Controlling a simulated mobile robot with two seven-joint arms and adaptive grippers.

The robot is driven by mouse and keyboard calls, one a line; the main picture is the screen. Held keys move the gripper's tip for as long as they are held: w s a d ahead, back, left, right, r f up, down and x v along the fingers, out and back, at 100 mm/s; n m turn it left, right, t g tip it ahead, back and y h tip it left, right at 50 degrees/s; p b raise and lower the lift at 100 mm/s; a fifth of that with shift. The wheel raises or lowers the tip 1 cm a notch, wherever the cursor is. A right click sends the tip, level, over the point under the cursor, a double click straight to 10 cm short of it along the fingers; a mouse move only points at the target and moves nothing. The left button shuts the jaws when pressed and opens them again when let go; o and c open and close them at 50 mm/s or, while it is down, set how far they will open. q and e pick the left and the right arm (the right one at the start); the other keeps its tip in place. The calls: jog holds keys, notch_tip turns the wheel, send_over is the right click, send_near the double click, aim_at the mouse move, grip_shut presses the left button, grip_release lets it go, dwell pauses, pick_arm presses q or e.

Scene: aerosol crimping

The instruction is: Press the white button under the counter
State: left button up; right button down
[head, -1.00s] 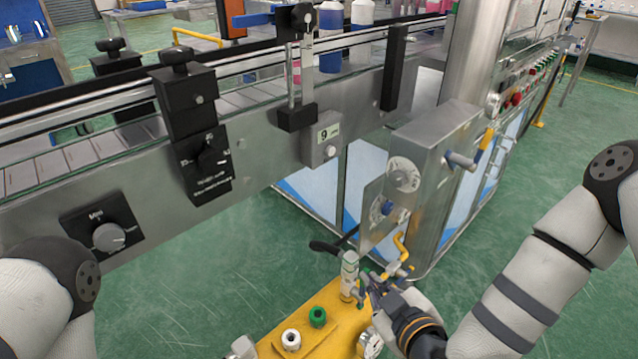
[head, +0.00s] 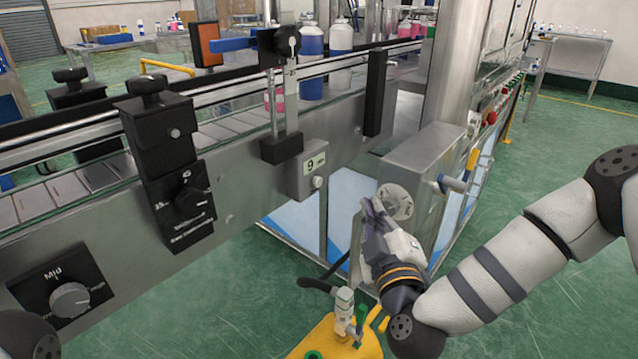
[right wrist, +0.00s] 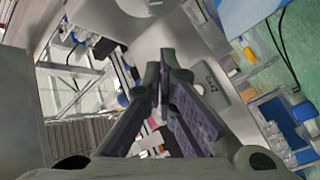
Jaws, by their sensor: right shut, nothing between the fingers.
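The white button (head: 317,182) is a small round knob on a grey box (head: 307,172) marked "9", fixed to the side of the metal counter (head: 245,190) below the rail. My right gripper (head: 369,206) is to the right of the button and slightly lower, in front of the steel cabinet, and apart from the button. Its fingers (right wrist: 166,60) are shut and empty in the right wrist view. My left gripper is out of view.
The steel cabinet (head: 425,160) with a round dial stands close behind my right gripper. A yellow cart (head: 330,345) with a valve post (head: 344,312) is below it. Bottles (head: 312,65) stand on the conveyor above. Green floor is open at the right.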

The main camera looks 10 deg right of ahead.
aim_at(317, 182)
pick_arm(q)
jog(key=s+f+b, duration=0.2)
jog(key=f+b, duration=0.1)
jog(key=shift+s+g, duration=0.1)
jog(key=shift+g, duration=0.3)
pick_arm(e)
jog(key=w+a, duration=0.5)
jog(key=w, duration=0.1)
jog(key=shift+w, duration=0.2)
dwell(0.6)
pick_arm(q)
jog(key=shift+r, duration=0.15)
pick_arm(e)
jog(key=shift+w+a, duration=0.3)
